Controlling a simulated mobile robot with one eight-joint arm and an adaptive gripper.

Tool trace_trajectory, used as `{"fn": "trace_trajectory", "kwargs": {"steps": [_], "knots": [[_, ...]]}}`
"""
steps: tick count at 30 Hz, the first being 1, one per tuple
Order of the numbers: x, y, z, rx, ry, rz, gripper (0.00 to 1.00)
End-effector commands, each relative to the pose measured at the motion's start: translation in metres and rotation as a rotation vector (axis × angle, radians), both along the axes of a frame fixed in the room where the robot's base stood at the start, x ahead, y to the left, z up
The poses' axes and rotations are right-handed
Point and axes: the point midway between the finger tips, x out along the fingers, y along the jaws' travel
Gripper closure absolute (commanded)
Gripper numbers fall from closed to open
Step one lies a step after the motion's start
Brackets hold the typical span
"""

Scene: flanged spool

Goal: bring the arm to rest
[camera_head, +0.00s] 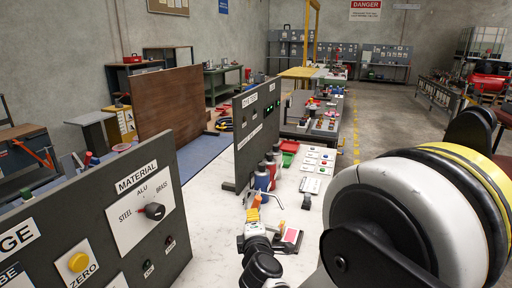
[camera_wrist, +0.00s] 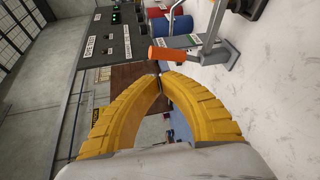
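My gripper shows in the wrist view with two ribbed yellow fingers (camera_wrist: 158,78) that arch inward and meet at their tips. It looks shut, with nothing visible between the fingers. An orange handle (camera_wrist: 171,54) on a grey metal fixture (camera_wrist: 215,45) lies just beyond the tips; I cannot tell whether they touch it. In the head view my gripper (camera_head: 255,205) is small, above the white tabletop (camera_head: 215,225), close to the fixture. I cannot make out a flanged spool in either view.
A dark panel with a MATERIAL dial (camera_head: 154,211) stands at the left front. A second dark panel (camera_head: 257,130) stands behind it. Blue and red containers (camera_head: 262,180) stand near the fixture. White labelled cards (camera_head: 315,165) lie at the right. Open floor (camera_head: 400,120) extends to the right.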

Motion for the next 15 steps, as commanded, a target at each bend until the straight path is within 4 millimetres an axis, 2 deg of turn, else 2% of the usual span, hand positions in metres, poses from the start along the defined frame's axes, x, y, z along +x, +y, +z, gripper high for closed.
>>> {"fn": "trace_trajectory", "kwargs": {"steps": [1, 3, 8, 12, 15], "knots": [[-0.003, -0.023, 0.012, 0.062, 0.034, -0.053, 1.0], [-0.011, -0.054, 0.024, 0.167, 0.09, -0.133, 1.0], [-0.043, -0.118, 0.044, 0.417, 0.213, -0.32, 1.0], [-0.086, -0.163, 0.052, 0.633, 0.313, -0.48, 1.0], [-0.123, -0.188, 0.053, 0.788, 0.381, -0.594, 1.0]]}}
